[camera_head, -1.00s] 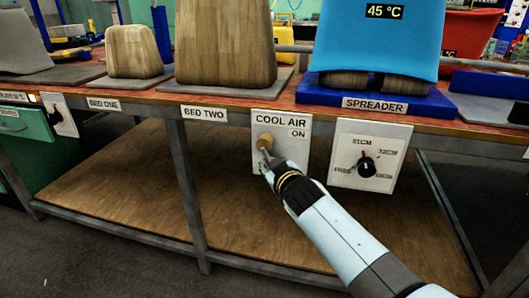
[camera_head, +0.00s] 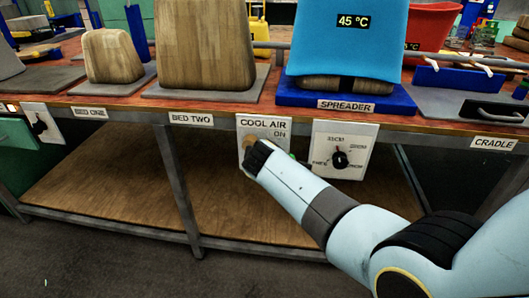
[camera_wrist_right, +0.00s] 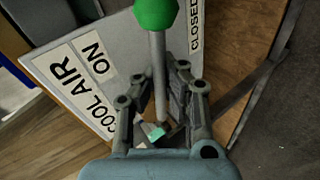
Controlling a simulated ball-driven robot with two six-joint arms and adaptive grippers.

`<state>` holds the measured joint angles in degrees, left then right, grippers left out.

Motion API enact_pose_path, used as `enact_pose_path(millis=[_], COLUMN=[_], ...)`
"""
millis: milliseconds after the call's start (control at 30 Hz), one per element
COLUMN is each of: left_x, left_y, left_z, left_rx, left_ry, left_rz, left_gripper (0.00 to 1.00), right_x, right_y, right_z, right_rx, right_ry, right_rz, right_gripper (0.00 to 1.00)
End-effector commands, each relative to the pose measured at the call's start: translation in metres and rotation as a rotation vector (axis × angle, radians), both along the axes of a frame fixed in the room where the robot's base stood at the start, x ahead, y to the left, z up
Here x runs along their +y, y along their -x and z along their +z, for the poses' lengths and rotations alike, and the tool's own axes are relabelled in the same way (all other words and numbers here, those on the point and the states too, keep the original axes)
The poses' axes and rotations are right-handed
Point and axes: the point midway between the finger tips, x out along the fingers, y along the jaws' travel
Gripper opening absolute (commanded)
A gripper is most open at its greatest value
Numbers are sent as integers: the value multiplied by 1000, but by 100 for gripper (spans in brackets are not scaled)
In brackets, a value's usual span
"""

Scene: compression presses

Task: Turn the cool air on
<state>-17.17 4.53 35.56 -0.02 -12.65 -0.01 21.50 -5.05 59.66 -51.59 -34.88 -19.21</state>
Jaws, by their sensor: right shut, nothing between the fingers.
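The cool air panel (camera_head: 272,128) is a pale plate on the bench front, lettered COOL AIR and ON. A tan round piece (camera_head: 249,142) shows at its left, partly covered by my right gripper (camera_head: 252,160). In the right wrist view, a lever with a green ball (camera_wrist_right: 157,10) on a grey shaft (camera_wrist_right: 160,75) stands in front of the panel (camera_wrist_right: 125,35); a CLOSED label shows beside the ball. My right gripper (camera_wrist_right: 163,132) is shut and empty, with its fingertips by the lower shaft; touching is unclear. My left gripper is out of view.
A dial panel (camera_head: 359,160) sits just right of the cool air panel, close to my arm. The bench top above carries wooden forms (camera_head: 112,55) and a blue form (camera_head: 350,40) reading 45 °C. A wooden lower shelf (camera_head: 90,180) lies below, mostly clear.

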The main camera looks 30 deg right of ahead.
Motion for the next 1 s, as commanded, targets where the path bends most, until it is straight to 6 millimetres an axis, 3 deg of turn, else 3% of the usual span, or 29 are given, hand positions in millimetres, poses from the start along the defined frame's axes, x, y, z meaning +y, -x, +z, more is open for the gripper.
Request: enact_pose_path(millis=[400,933,1000], left_x=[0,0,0], left_y=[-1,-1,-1], left_z=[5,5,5], left_rx=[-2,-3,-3], left_ry=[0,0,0], left_rz=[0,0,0], left_gripper=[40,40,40], right_x=[1,1,1], right_y=[3,3,3], right_z=[6,7,7], right_rx=[105,118,117], right_ry=[143,162,162], right_rz=[-1,1,0], right_gripper=[0,0,7])
